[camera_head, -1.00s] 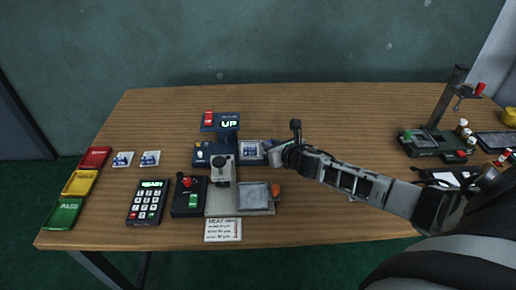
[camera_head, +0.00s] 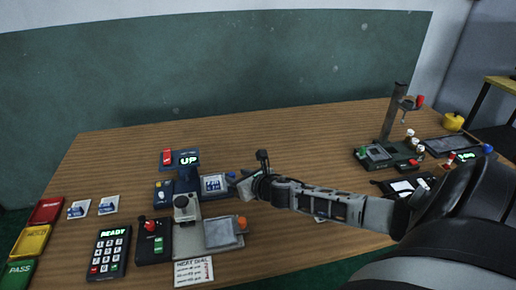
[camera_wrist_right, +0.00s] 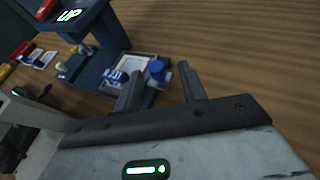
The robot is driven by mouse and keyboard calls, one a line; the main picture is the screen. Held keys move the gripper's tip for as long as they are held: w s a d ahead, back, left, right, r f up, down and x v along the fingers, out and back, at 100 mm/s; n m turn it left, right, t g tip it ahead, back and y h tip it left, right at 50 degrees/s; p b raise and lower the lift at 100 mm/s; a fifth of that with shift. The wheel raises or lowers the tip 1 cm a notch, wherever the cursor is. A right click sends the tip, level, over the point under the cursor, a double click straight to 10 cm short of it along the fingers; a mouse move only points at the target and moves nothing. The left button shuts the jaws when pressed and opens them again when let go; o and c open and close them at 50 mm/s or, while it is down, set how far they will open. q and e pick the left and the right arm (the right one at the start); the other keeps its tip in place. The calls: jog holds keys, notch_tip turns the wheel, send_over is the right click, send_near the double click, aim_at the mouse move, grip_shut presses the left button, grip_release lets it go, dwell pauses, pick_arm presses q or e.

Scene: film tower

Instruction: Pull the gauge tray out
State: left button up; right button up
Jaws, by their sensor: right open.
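The blue gauge (camera_head: 187,184) stands left of the table's middle, with a lit "UP" display on top. Its tray (camera_head: 214,185) shows at its right side and carries a pale square with a blue print. In the right wrist view the tray (camera_wrist_right: 150,98) has a round blue knob (camera_wrist_right: 157,70) at its near side. My right gripper (camera_head: 242,187) is just right of the tray. In the right wrist view its fingers (camera_wrist_right: 160,88) are apart, with the knob seen between them; contact is not clear. My left gripper is not in view.
In front of the gauge are a grey plate device with an orange knob (camera_head: 241,222), a red-lever box (camera_head: 153,240) and a "READY" keypad (camera_head: 109,252). Red, yellow and green trays (camera_head: 32,238) line the left edge. A stand (camera_head: 390,125) is at right. The table behind is clear.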

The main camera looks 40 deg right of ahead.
jog(key=d+v, duration=0.1)
jog(key=v, duration=1.3)
jog(key=shift+a+p, duration=0.35)
jog(key=shift+a, duration=0.1)
jog(key=shift+s, duration=0.1)
